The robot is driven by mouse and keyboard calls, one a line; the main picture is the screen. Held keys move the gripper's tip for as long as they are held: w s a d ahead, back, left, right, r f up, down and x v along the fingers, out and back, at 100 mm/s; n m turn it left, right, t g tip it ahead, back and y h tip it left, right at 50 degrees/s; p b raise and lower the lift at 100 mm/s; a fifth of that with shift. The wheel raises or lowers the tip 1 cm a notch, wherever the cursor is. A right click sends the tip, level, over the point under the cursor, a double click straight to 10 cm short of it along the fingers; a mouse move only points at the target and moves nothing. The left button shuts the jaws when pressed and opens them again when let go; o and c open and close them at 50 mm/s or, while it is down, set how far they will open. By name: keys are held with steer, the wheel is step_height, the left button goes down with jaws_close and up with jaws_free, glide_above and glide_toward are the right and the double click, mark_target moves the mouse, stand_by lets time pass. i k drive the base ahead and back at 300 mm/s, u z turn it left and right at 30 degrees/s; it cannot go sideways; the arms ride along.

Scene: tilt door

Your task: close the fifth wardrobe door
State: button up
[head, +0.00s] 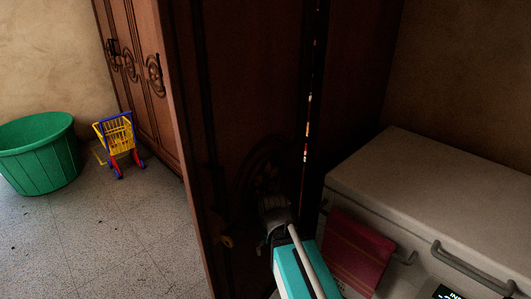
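A carved ornament and a small brass-coloured piece (227,241) are low on the door. My gripper (270,205) is in front of the lower part of the door, close to it or touching it; I cannot tell which. Its fingers are dark against the dark wood, so their opening is unclear.
Other carved wardrobe doors (145,75) are at the left behind. A green tub (40,155) and a toy shopping cart (118,143) stand on the grey floor.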

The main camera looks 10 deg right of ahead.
mark_target(237, 76)
steer(key=u, duration=0.2)
steer(key=k, duration=1.15)
steer(key=z, duration=0.35)
